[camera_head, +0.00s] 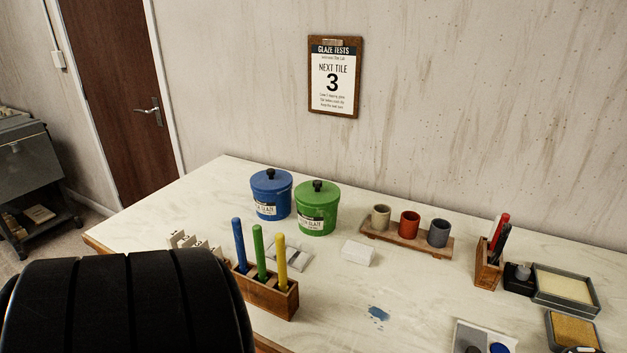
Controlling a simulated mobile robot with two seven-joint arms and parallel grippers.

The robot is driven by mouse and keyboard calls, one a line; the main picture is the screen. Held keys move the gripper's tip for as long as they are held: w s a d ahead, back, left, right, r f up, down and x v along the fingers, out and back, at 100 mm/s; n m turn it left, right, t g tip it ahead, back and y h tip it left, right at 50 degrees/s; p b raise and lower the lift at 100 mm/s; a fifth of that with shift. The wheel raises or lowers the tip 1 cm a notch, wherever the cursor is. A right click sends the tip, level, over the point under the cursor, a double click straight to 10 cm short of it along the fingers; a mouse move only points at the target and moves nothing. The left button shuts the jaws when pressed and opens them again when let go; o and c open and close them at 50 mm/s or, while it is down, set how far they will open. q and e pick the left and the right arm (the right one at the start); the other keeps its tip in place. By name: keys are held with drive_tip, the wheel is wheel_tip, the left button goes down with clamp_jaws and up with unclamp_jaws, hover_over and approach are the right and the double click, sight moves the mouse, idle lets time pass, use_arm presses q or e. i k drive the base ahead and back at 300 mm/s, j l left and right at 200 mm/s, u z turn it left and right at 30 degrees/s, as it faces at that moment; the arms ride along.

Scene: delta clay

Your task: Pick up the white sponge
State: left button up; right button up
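The white sponge (357,252) is a small pale block lying flat on the table (350,312), right of the wooden holder and in front of the green pot. Its top and front faces show and nothing covers it. Neither gripper can be seen in the head view. A large dark ribbed part, apparently of my own arm, fills the lower left corner and hides the table's near left.
A wooden holder (273,296) with blue, green and yellow sticks stands left of the sponge. Blue (271,196) and green (317,210) lidded pots stand behind. A wooden rack (405,243) holds three small cups to the right. A blue smear (378,313) marks otherwise clear table in front.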

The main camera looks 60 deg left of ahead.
sight(362, 253)
drive_tip(key=u, duration=1.6)
